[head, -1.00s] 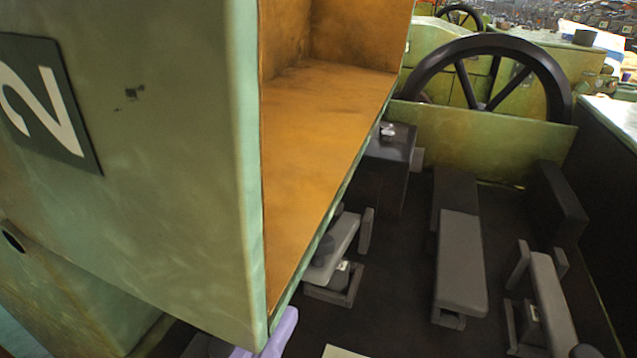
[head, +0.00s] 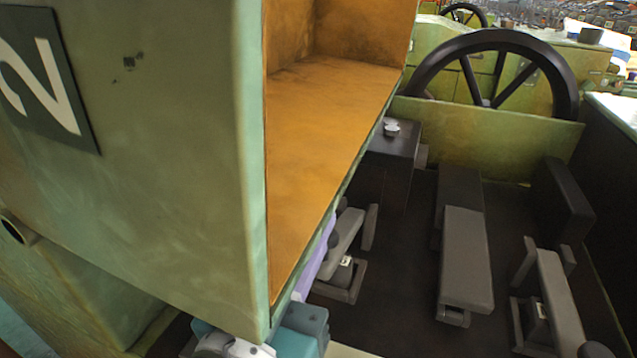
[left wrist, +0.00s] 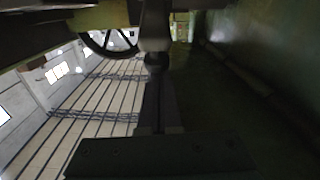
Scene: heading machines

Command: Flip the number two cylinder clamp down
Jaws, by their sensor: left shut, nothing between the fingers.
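Several grey clamp levers with dark bases sit in the dark machine bed in the head view: a left one (head: 346,231) partly behind the green cover, a wide middle one (head: 466,262) and a right one (head: 560,300). I cannot tell which is number two. In the left wrist view my left gripper (left wrist: 158,85) is shut and empty, its fingers pointing up the picture. Its tips are close to a dark round knob (left wrist: 157,62) below a grey part (left wrist: 155,25); contact cannot be told. In the head view the cover hides this gripper. My right gripper is not in view.
A green box-like cover (head: 170,190) with a "2" sign (head: 45,80) and orange inside (head: 320,150) fills the left. A black handwheel (head: 495,75) stands behind a green plate (head: 480,135). Green walls (left wrist: 240,60) lie close to the gripper.

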